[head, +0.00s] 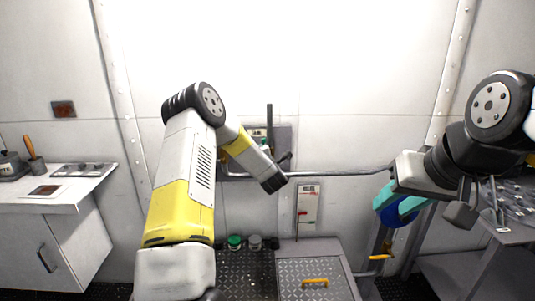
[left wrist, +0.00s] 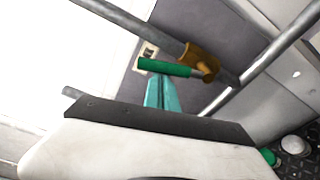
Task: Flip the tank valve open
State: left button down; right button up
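The tank valve has a green lever handle (left wrist: 165,67) and a brass body (left wrist: 201,62) on a grey pipe, seen in the left wrist view. The lever lies roughly along the picture's width, across the pipe. The teal fingers of my left gripper (left wrist: 162,82) lie side by side, close together, with their tips at the lever. I cannot tell whether they touch it. In the head view my left forearm hides most of the valve and the left gripper. My right gripper (head: 398,203) is open, its teal fingers apart, well to the right of the valve.
A grey pipe (head: 345,173) runs along the wall. A blue round thing (head: 402,215) shows by the right gripper. A counter (head: 85,195) stands at left, a table (head: 500,236) at right. A plated box with a yellow handle (head: 315,282) stands low in front.

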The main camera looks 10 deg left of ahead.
pick_arm(q)
jog(key=shift+w+d+r+m, duration=0.1)
jog(key=shift+d+r+m, duration=0.1)
jog(key=shift+d+m, duration=0.3)
jog(key=shift+w+d+r+m, duration=0.1)
jog(key=shift+d+r+m, duration=0.1)
jog(key=shift+d+m, duration=0.25)
jog(key=shift+d, duration=0.1)
